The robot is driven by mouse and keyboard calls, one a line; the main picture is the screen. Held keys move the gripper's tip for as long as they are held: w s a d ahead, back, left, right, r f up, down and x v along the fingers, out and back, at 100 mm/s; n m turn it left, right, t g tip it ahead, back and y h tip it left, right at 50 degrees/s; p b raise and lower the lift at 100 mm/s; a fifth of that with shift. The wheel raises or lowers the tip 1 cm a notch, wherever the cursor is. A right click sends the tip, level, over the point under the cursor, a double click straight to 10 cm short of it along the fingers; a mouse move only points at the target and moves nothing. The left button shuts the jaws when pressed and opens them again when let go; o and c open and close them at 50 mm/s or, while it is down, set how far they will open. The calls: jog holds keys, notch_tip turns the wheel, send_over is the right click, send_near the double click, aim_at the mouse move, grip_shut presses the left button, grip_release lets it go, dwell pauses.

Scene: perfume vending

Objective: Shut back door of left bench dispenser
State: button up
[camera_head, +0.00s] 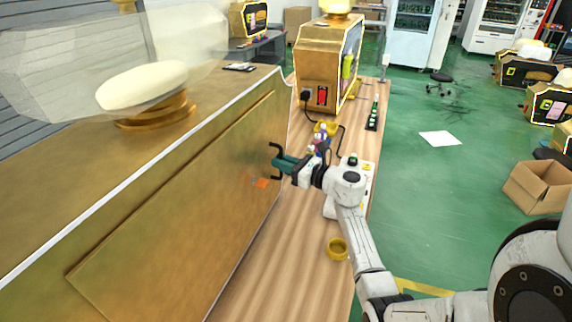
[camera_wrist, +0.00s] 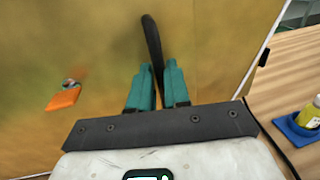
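The left bench dispenser (camera_head: 120,170) is a large gold box with a pale edge strip, filling the left of the head view. Its back door (camera_head: 170,215) is a wide gold panel within the box's side. A dark line runs along its upper edge, and I cannot tell whether it is fully flush. A black curved handle (camera_wrist: 151,42) stands out near the door's right end. My gripper (camera_head: 282,163) is at that handle. In the wrist view, its teal fingers (camera_wrist: 159,70) stand close on both sides of the handle, which runs between them.
An orange tag (camera_wrist: 63,98) is on the gold surface left of the handle. A second gold dispenser (camera_head: 318,65) stands farther back on the wooden bench (camera_head: 265,275).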

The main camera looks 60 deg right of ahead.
jog(key=o, duration=0.4)
jog(key=shift+c, duration=0.2)
jog(key=s+a+b, duration=0.1)
jog(key=s, duration=0.9)
jog(key=shift+s, duration=0.35)
